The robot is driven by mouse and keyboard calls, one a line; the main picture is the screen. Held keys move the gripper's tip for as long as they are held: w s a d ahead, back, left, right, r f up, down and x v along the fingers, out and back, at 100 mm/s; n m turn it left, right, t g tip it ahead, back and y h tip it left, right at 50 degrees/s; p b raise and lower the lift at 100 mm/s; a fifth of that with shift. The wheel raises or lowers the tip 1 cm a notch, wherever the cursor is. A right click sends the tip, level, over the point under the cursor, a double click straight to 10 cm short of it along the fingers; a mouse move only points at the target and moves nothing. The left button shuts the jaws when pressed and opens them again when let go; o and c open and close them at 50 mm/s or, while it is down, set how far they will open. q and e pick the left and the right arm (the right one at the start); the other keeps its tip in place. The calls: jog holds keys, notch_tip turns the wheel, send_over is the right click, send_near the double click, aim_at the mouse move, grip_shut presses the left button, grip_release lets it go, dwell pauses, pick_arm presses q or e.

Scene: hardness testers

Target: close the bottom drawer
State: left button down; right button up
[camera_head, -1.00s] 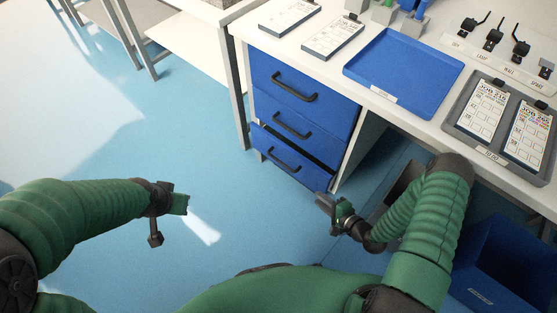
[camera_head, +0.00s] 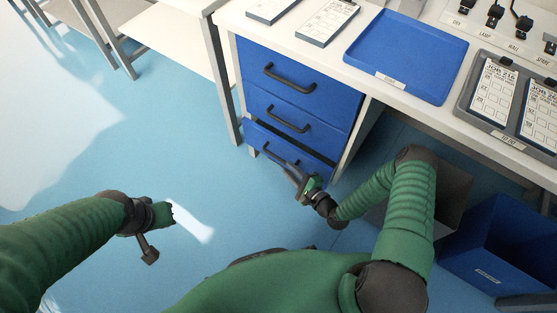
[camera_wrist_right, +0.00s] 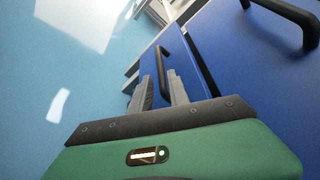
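The bottom drawer (camera_head: 257,138) is the lowest of three blue drawers under the white bench. Its front stands out a little, with a dark gap above it. My right gripper (camera_head: 291,169) is at the drawer front. In the right wrist view its two fingers (camera_wrist_right: 162,92) are apart, with the handle just beyond and between their tips; I cannot tell whether they touch. My left gripper (camera_head: 162,216) is over the floor, away from the drawers.
The middle drawer (camera_head: 262,101) and top drawer (camera_head: 255,58) look shut. A blue bin (camera_head: 500,240) stands at the right below the bench. A blue tray (camera_head: 410,50) and clipboards lie on the bench top (camera_head: 300,50). The floor at the left is clear.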

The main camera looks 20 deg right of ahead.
aim_at(279, 158)
jog(key=b+x, duration=0.2)
jog(key=x, duration=0.5)
jog(key=shift+a+f, duration=0.1)
jog(key=shift+w, duration=0.2)
grip_shut()
dwell(0.9)
